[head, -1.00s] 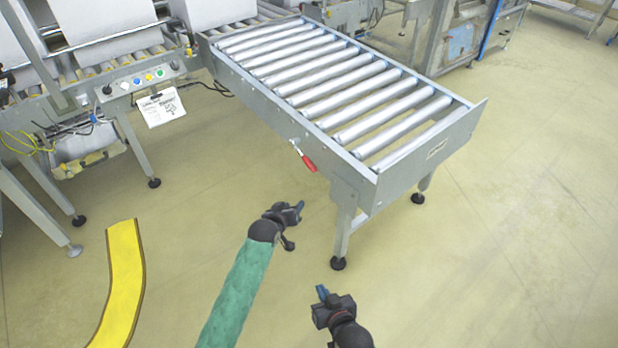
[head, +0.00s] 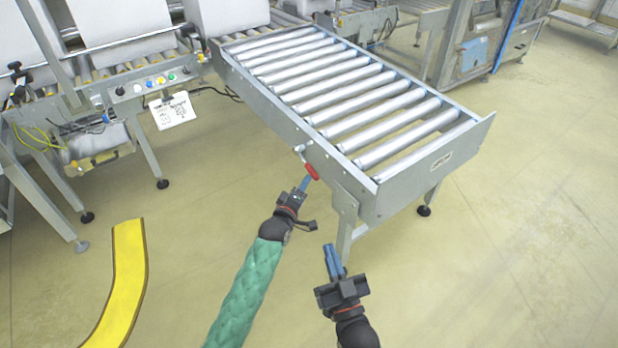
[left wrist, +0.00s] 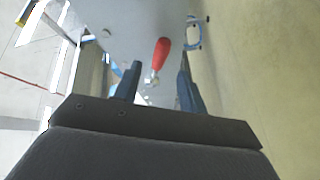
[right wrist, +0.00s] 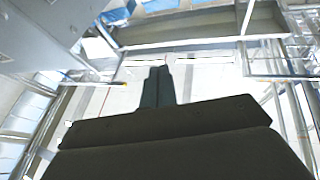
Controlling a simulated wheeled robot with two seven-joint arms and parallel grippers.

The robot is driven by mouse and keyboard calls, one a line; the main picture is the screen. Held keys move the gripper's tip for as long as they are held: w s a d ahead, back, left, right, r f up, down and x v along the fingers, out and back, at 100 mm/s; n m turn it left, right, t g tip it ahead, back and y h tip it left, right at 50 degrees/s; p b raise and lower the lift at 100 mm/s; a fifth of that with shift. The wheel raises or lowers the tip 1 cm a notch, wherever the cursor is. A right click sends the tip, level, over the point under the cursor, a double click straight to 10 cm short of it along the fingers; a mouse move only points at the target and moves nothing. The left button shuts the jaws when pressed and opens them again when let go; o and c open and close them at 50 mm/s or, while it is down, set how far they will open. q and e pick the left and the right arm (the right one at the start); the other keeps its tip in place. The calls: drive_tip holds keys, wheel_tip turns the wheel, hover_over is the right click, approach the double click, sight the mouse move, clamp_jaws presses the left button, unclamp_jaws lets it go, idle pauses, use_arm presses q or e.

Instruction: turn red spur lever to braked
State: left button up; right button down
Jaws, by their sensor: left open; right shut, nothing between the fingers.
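The red spur lever (head: 312,172) sticks out from the near side of the roller conveyor spur (head: 345,178), its red grip slanting down to the right from a metal pivot. In the left wrist view the red grip (left wrist: 161,54) shows beyond and between my open fingertips. My left gripper (head: 305,184) is open, with its fingertips close to the lever's lower end; I cannot tell whether they touch it. In the left wrist view my left gripper (left wrist: 158,88) holds nothing. My right gripper (head: 333,260) is shut and empty, lower and to the right, near the spur's front leg.
A yellow floor strip (head: 122,280) lies at lower left. The spur's leg (head: 345,225) is close to my right gripper. The floor at right is clear.

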use_arm(q)
drive_tip(key=shift+b+x, duration=0.3)
drive_tip(key=shift+x, duration=2.25)
use_arm(e)
wheel_tip(320, 180, up, 7)
drive_tip(key=s+t, duration=0.1)
drive_tip(key=t, duration=0.1)
drive_tip(key=shift+s+d+t+y, duration=0.15)
drive_tip(key=shift+d+t+y, duration=0.15)
drive_tip(key=shift+y, duration=0.1)
use_arm(q)
clamp_jaws()
